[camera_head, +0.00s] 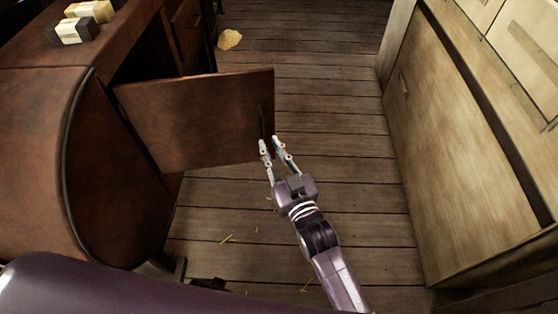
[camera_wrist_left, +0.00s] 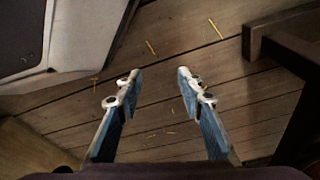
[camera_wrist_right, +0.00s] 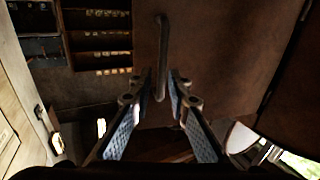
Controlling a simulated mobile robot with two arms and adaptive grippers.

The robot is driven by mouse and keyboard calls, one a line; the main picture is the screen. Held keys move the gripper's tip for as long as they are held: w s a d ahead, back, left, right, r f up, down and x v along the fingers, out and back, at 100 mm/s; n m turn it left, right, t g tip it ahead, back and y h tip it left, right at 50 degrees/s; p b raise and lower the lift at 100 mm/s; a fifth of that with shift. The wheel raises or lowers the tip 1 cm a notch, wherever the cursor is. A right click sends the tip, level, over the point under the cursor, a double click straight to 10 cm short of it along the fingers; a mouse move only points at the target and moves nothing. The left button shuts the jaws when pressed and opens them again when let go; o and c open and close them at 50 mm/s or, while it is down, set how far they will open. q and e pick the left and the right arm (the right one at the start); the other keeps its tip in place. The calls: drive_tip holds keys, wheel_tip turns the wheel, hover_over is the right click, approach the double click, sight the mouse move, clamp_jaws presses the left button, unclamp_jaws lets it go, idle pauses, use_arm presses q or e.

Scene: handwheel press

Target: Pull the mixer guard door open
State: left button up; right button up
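The mixer guard door (camera_head: 195,120) is a flat reddish-brown panel standing swung out from the rounded brown mixer housing (camera_head: 40,165). Its slim upright handle (camera_head: 263,122) is near the free edge and shows as a bent metal bar in the right wrist view (camera_wrist_right: 161,50). My right gripper (camera_head: 270,141) is at the handle, its fingers drawn close on both sides of the bar's lower part; it also shows in the right wrist view (camera_wrist_right: 161,78). My left gripper (camera_wrist_left: 157,75) is open and empty over the floor, and is out of the head view.
A pale wooden cabinet (camera_head: 465,150) stands along the right side. Plank floor (camera_head: 330,120) lies clear between it and the door. Small blocks (camera_head: 75,30) sit on the brown top at the upper left. A pale scrap (camera_head: 229,39) lies on the floor behind the door.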

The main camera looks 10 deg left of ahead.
drive_tip(key=v, duration=0.5)
drive_tip(key=shift+s+d, duration=0.15)
